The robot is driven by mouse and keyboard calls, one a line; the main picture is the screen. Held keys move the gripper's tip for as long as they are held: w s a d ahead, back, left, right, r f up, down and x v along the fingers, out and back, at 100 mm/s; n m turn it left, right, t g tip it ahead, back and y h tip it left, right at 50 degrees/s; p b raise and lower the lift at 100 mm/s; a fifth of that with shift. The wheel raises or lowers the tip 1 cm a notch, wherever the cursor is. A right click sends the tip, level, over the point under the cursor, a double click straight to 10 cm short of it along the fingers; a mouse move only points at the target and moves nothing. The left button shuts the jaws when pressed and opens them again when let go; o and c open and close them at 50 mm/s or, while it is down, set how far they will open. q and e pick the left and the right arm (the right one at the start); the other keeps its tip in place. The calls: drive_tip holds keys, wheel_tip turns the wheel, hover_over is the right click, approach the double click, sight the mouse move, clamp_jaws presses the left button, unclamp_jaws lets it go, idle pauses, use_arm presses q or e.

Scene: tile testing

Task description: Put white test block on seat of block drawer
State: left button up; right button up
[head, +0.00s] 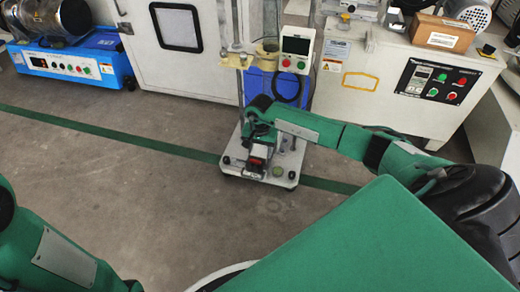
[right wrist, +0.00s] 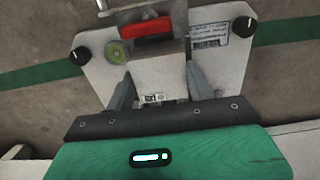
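My right gripper (head: 259,140) is over the small white base of a test stand in the head view. In the right wrist view its two fingers (right wrist: 160,82) stand apart on either side of a pale block, the white test block (right wrist: 158,76), and appear closed on it. Just beyond the fingertips is the block drawer, a dark grey frame with a red part (right wrist: 147,28); it also shows in the head view as a small dark piece with red (head: 256,164). The seat is partly hidden by the block. Only my left arm shows at lower left; its gripper is out of frame.
The stand's white base plate (right wrist: 97,72) has black corner knobs and a yellow-green round level (right wrist: 118,52). Behind stand a display box (head: 297,45), a white cabinet (head: 186,75) and a control panel (head: 436,82). The floor at left is clear, crossed by a green line.

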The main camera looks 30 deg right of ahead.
drive_tip(key=o, duration=0.5)
